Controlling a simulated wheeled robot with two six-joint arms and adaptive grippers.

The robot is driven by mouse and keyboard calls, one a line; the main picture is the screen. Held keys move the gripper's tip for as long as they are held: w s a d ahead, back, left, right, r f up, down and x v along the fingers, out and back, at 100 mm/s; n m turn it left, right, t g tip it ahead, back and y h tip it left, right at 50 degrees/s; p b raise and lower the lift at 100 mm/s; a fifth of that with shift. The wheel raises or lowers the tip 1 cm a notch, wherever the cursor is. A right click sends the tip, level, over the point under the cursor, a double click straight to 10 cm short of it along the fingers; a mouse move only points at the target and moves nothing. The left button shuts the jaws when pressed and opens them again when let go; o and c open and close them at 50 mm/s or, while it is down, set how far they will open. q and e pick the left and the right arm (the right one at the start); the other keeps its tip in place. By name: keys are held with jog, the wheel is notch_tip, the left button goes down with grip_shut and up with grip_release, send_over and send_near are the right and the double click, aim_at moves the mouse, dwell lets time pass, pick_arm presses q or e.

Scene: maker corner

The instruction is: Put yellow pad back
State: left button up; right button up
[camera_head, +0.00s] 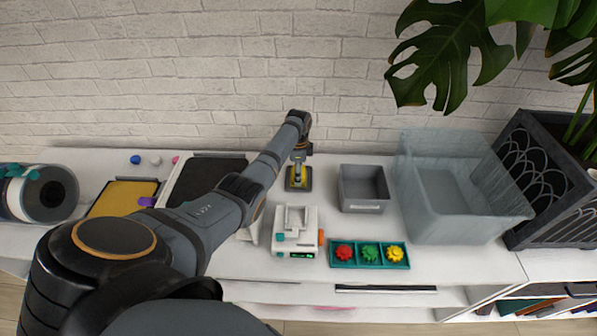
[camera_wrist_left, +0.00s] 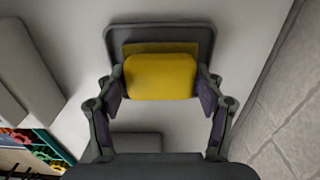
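The yellow pad (camera_wrist_left: 160,77) sits between the two fingers of my left gripper (camera_wrist_left: 161,80), with a finger against each side. Below it is a dark grey tray (camera_wrist_left: 198,38) with a flat yellow area (camera_wrist_left: 130,48) inside, partly hidden by the pad. I cannot tell whether the pad touches the tray floor. In the head view my left gripper (camera_head: 298,165) points down over this tray (camera_head: 304,186), near the wall. My right gripper is not in view.
A grey bin (camera_head: 363,205) stands right of the tray, with a translucent tub (camera_head: 465,220) farther right. A white device (camera_head: 296,243) and a teal tray (camera_head: 369,265) with red, green and yellow pieces lie in front. The brick wall (camera_head: 220,90) is close behind.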

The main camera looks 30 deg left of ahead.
pick_arm(q)
jog(key=o, duration=0.3)
jog(key=shift+o, duration=0.2)
jog(key=shift+r, duration=0.3)
notch_tip(320, 180, up, 12)
jog(key=shift+f, duration=0.15)
